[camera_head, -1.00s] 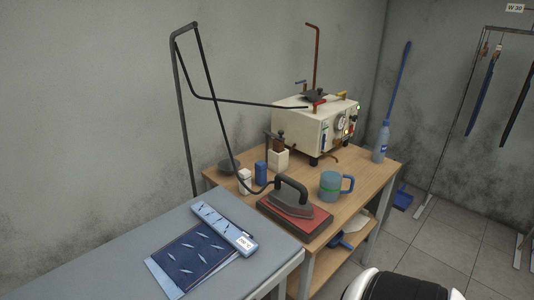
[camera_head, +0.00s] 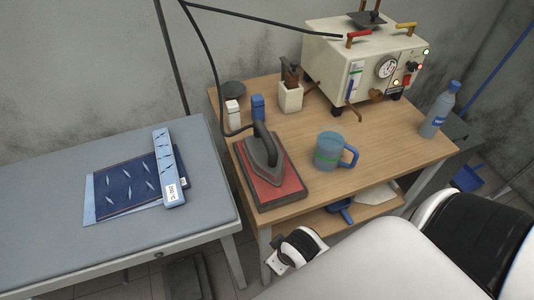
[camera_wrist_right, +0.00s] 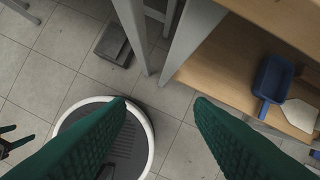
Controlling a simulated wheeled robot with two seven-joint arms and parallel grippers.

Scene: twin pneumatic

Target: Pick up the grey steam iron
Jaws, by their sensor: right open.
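The grey steam iron (camera_head: 262,152) rests flat on a red pad (camera_head: 283,186) at the left front of the wooden table, its dark handle up and a black hose running from its rear. My right gripper (camera_wrist_right: 163,100) shows in the right wrist view as two green fingers, spread wide and empty over the floor. The iron is not in that view. In the head view my right arm reaches in at the lower right, below the table's front edge and apart from the iron; its fingers are hidden there.
A blue mug (camera_head: 329,151) stands right of the iron. A cream steam generator (camera_head: 345,65) and a water bottle (camera_head: 438,110) stand behind. A grey ironing board (camera_head: 60,190) holds blue cloth (camera_head: 125,183). The lower shelf (camera_wrist_right: 222,66) holds a blue dustpan-like item (camera_wrist_right: 271,82).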

